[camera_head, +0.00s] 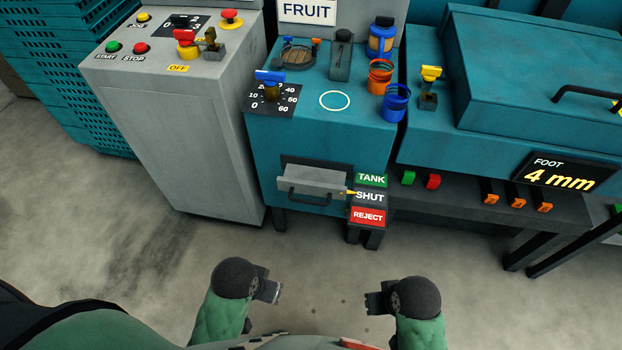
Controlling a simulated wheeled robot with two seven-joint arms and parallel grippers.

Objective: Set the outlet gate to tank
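The outlet gate (312,181) is a grey plate with a black bar handle on the front of the teal machine, low down. A small yellow pointer (351,192) at its right side points at the black SHUT label (370,197). The green TANK label (371,179) is above it and the red REJECT label (367,216) is below. My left gripper (270,291) and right gripper (374,302) are low in the picture, in front of the machine and apart from the gate. Neither visibly holds anything; their finger opening is unclear.
A grey control cabinet (185,130) stands left of the machine. A dark bench with orange switches (515,203) extends right. The floor before the gate is clear.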

